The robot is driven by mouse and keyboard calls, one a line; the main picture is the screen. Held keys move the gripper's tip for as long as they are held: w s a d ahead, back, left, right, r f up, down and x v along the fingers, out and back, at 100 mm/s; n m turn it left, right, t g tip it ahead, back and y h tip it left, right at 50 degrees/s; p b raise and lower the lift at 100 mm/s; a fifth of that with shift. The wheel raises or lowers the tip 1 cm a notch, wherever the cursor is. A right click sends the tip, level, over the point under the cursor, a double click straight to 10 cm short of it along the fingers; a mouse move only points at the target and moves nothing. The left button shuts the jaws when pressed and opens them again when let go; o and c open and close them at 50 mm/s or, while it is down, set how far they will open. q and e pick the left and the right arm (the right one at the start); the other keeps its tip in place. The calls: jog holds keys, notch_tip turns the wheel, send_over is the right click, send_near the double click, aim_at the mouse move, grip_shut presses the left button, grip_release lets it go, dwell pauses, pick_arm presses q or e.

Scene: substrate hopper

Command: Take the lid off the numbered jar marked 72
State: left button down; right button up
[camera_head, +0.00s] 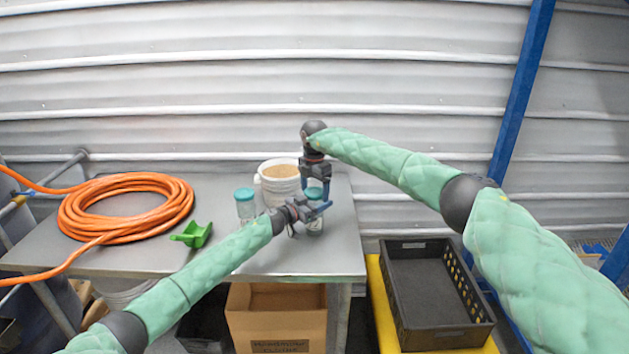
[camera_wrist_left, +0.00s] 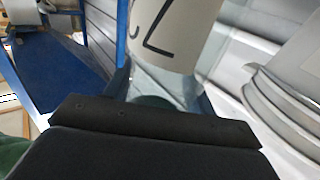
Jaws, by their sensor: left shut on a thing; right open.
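A clear jar (camera_head: 315,229) with a teal lid (camera_head: 314,192) stands near the right end of the grey table. My left gripper (camera_head: 320,210) is shut on its body from the left. In the left wrist view the jar's white label (camera_wrist_left: 175,35) shows part of a dark number; only part of it is in frame. My right gripper (camera_head: 315,187) points down from above, open, with its fingers at the lid's height. I cannot tell whether they touch the lid. A second jar (camera_head: 246,211) with a teal lid stands to the left, apart; its number is unreadable.
A white bucket (camera_head: 268,192) of tan substrate stands behind the jars. A black crate (camera_head: 434,340) is at the lower right. The table's front right is clear.

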jog(key=shift+f, duration=0.2)
jog(key=shift+c, duration=0.4)
jog(key=c, duration=0.9)
jog(key=n, duration=0.6)
jog(key=shift+n, duration=0.4)
jog(key=shift+c, duration=0.2)
jog(key=o, duration=1)
jog(key=shift+o, duration=0.5)
